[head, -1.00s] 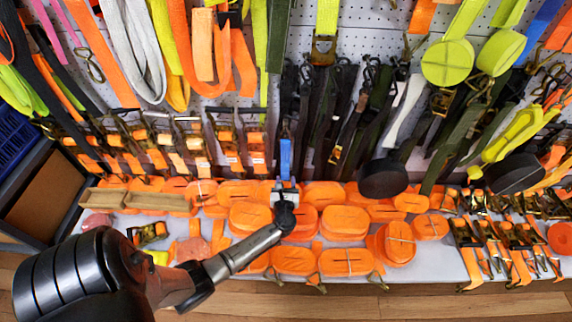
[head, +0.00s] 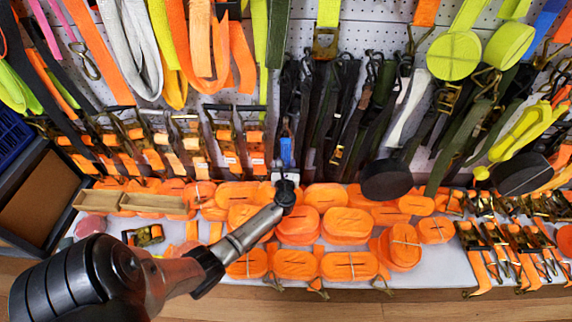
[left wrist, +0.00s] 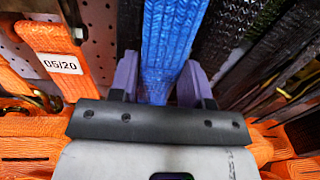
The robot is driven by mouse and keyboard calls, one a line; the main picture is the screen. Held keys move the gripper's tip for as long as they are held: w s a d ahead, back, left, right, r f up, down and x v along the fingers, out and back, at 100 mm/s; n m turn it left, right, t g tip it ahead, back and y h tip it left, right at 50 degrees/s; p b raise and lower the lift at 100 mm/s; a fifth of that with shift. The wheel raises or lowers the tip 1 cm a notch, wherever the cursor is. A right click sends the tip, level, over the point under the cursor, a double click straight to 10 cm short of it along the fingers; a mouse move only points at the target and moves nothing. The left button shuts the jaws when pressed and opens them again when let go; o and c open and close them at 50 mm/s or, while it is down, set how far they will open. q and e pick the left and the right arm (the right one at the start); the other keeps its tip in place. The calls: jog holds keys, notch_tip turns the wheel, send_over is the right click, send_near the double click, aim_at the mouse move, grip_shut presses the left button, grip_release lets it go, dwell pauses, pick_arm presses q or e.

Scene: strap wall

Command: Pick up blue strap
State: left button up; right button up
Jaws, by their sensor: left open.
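The blue strap (head: 286,150) hangs upright low on the pegboard wall, among dark straps. In the left wrist view the blue strap (left wrist: 170,48) is a wide woven band running up from the gripper. My left gripper (head: 286,172) is right at the strap's lower part. In the left wrist view its two purple fingers (left wrist: 160,80) stand open, one on each side of the blue band. The strap's lower end is hidden behind the gripper body. My right gripper is not in view.
Orange ratchet straps (head: 225,140) hang just left of the blue strap, and dark straps (head: 325,110) hang close on its right. Rolled orange straps (head: 346,224) cover the white shelf below. A wooden tray (head: 152,202) lies at the left.

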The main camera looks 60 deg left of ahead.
pick_arm(q)
jog(key=shift+s+d, duration=0.1)
jog(key=shift+s, duration=0.05)
jog(key=shift+c, duration=1.1)
jog(key=c, duration=0.5)
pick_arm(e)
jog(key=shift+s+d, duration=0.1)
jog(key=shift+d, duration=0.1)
pick_arm(q)
jog(key=shift+r, duration=0.1)
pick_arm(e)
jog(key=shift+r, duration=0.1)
